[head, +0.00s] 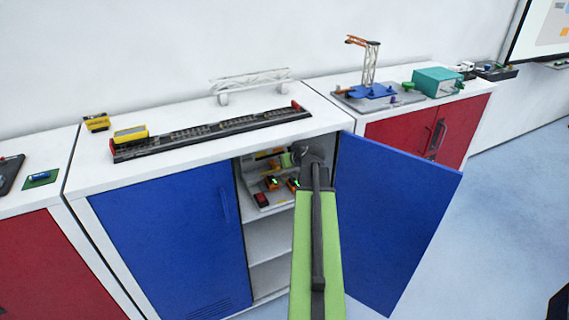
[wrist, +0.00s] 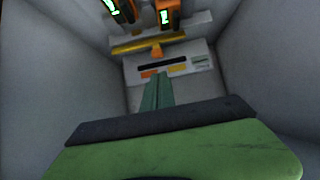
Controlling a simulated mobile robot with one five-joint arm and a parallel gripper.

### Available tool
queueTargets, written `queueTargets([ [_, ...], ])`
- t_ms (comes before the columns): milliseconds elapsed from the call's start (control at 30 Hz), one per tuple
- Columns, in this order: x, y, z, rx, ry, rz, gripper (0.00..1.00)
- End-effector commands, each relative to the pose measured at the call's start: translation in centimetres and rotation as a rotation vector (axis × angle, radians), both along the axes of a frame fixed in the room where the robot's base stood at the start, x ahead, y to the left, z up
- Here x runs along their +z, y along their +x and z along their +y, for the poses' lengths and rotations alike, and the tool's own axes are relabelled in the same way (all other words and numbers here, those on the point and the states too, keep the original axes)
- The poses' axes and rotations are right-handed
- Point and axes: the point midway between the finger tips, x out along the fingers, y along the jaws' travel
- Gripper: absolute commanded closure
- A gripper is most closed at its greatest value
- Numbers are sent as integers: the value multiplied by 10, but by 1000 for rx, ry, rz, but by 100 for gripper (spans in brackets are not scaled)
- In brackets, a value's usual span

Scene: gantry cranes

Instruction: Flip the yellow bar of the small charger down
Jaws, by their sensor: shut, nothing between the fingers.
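The charger (head: 263,192) stands on the upper shelf inside the open blue cabinet. Two orange-and-black units with lit green displays sit on it, and their ends show at the top of the wrist view (wrist: 168,14). My gripper (wrist: 157,80) is shut and empty. It points at a pale panel with a black slot (wrist: 162,64), apart from the yellow bar in the picture. In the head view my arm partly hides the cabinet's inside.
The right blue door (head: 395,215) stands wide open beside my arm; the left blue door (head: 170,245) is shut. Cabinet walls lie close on both sides of my gripper. A rail track (head: 210,130) and a white truss (head: 250,82) are on the countertop.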

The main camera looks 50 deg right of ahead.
Motion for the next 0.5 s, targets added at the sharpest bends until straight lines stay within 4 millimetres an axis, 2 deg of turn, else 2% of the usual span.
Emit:
queueTargets([
  [33,-12,9,-6,1,-1,0,100],
  [233,-36,39,-19,-1,0,-1,100],
  [333,-42,48,-23,-3,0,0,100],
  [500,-42,52,-24,-3,1,0,100],
])
